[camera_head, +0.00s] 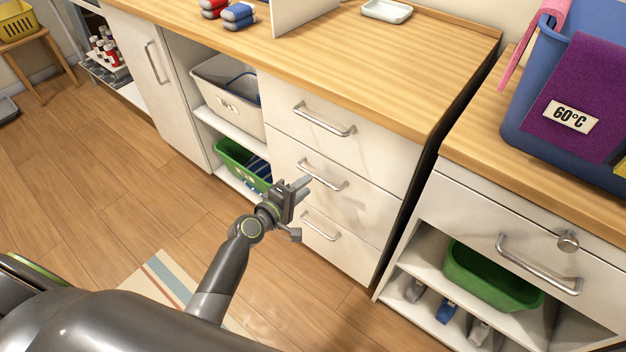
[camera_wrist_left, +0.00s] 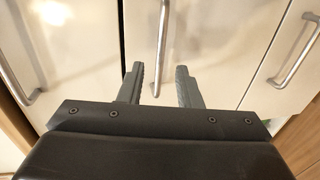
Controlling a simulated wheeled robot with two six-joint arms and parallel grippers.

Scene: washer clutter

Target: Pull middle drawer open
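The middle drawer (camera_head: 365,200) is a white front in the stack of three under the wooden counter, and it looks shut, level with its neighbours. Its silver bar handle (camera_head: 325,176) also shows in the left wrist view (camera_wrist_left: 162,40), lined up with the gap between my fingers. My left gripper (camera_head: 302,186) is at the left end of this handle, its fingers pointing at the drawer front. The left wrist view shows its two fingers (camera_wrist_left: 159,70) apart, with nothing clamped; whether the bar lies between them in depth I cannot tell. My right gripper is not in view.
The top drawer handle (camera_head: 324,120) and bottom drawer handle (camera_head: 320,227) sit above and below. Open shelves with a white bin (camera_head: 225,95) and a green basket (camera_head: 232,160) are on the left. Another cabinet (camera_head: 500,215) stands close on the right.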

